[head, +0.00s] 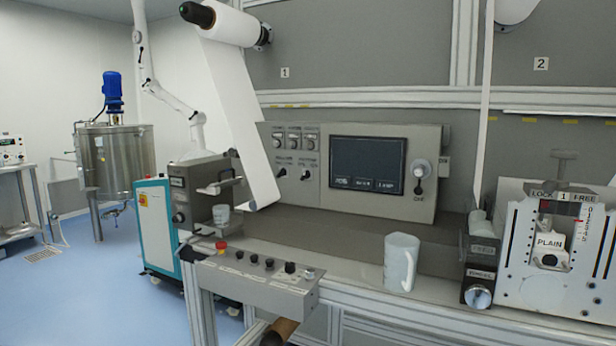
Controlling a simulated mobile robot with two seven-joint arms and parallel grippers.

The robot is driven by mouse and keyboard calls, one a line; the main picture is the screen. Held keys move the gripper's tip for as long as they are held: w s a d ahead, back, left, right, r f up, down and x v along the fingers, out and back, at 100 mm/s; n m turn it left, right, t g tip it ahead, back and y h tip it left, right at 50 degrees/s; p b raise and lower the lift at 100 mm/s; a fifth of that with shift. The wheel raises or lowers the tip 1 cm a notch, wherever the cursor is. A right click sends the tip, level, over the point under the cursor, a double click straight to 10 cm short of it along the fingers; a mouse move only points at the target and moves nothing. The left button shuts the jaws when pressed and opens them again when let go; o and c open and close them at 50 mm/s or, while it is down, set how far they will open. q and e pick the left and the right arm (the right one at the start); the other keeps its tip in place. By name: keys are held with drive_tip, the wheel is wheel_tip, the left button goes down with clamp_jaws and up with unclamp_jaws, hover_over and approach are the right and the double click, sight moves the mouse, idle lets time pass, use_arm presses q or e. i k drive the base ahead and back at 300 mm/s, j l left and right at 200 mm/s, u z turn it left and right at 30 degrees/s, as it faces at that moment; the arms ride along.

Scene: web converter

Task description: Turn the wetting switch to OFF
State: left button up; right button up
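No switch is legibly marked as the wetting switch. The grey control panel (378,204) on the machine carries a dark screen (368,162), two small black switches on its left, a left one (281,172) and a right one (306,174), and a rotary switch (419,187) with a dark handle on its right. The labels by them are too small to read surely. Neither of my grippers is in the head view.
A white mug (401,262) stands on the ledge before the panel. A white web (240,120) runs down left of the panel. A white unit marked PLAIN (552,240) stands at right, beside a silver knob (478,297). A steel tank (117,165) stands far left; blue floor is open there.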

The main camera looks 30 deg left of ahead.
sight(306, 175)
drive_tip(key=i+j+z, duration=0.1)
drive_tip(key=j+z, duration=0.2)
drive_tip(key=j, duration=0.55)
drive_tip(key=j+z, duration=0.3)
drive_tip(key=j, duration=0.55)
drive_tip(key=i, duration=0.05)
